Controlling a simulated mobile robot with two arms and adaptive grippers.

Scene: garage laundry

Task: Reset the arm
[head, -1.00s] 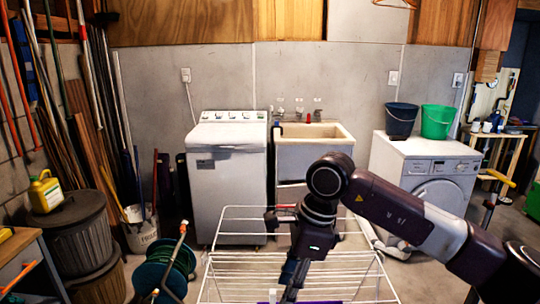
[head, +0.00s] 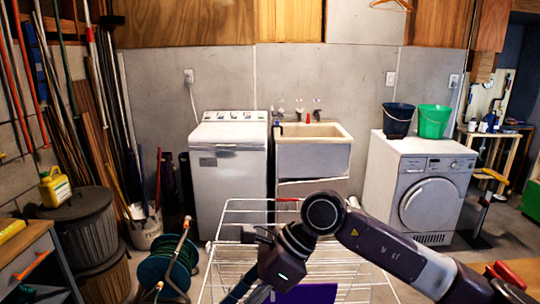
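My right arm comes in from the lower right and bends at an elbow in front of the drying rack. Its forearm points down and to the left, toward the bottom edge of the head view. The fingertips of my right gripper cannot be made out, so its state does not show. My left arm and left gripper are not in view. A white wire drying rack (head: 345,262) stands right in front of me, partly hidden behind the arm. A purple flat thing (head: 306,293) shows at the bottom edge, below the arm.
A white top-loading washer (head: 228,180), a sink cabinet (head: 313,160) and a front-loading machine (head: 418,185) stand along the back wall. A black bucket (head: 398,121) and a green bucket (head: 435,122) sit on the front-loader. A hose reel (head: 165,267) and lidded bins (head: 88,228) stand at left.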

